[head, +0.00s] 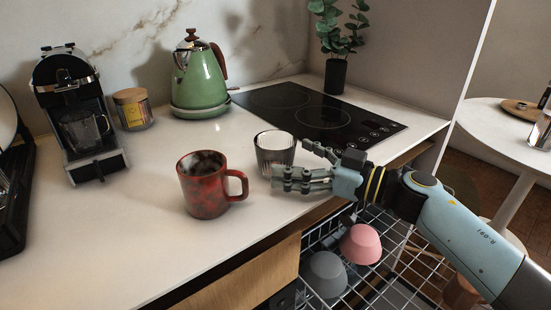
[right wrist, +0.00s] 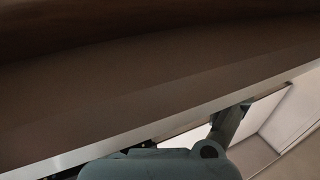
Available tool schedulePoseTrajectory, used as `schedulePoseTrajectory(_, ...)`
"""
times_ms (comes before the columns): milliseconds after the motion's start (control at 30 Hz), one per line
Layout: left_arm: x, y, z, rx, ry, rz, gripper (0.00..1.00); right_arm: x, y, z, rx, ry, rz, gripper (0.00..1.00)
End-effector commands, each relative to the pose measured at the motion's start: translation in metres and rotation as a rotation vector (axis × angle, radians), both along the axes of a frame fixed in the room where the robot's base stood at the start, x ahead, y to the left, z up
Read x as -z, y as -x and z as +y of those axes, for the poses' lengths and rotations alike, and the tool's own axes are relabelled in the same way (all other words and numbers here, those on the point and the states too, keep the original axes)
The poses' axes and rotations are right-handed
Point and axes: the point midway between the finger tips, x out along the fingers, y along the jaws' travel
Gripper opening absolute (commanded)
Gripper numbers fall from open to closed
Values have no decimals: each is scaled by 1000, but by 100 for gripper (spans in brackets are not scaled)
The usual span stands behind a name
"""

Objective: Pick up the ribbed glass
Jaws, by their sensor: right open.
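The ribbed glass (head: 272,148) stands upright on the white counter, right of the red mottled mug (head: 211,184). My right gripper (head: 291,165) is open, at the right of the glass, with its fingers pointing left. One finger overlaps the lower right part of the glass in the head view; I cannot tell whether it touches. My left gripper is not in view.
A black cooktop (head: 322,115) lies behind the glass, with a green kettle (head: 200,77) to its left. A coffee machine (head: 78,118) and a lidded jar (head: 133,109) stand at the back left. An open dish rack (head: 340,285) with bowls is below the counter edge.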

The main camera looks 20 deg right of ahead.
Motion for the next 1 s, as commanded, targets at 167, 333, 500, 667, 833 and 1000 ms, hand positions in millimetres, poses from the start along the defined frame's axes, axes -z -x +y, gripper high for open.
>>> schedulePoseTrajectory(167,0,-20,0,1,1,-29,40,-1,-21,18,0,-3,0,98)
schedulePoseTrajectory(333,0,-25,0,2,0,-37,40,-1,-26,23,0,-1,1,98)
schedulePoseTrajectory(500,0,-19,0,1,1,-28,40,-1,-25,23,0,0,0,94)
schedulePoseTrajectory(667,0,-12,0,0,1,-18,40,-1,-25,23,0,0,0,73)
schedulePoseTrajectory(833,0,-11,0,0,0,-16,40,-1,-25,23,0,0,0,51)
schedulePoseTrajectory(1000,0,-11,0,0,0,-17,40,-1,-25,22,0,0,0,29)
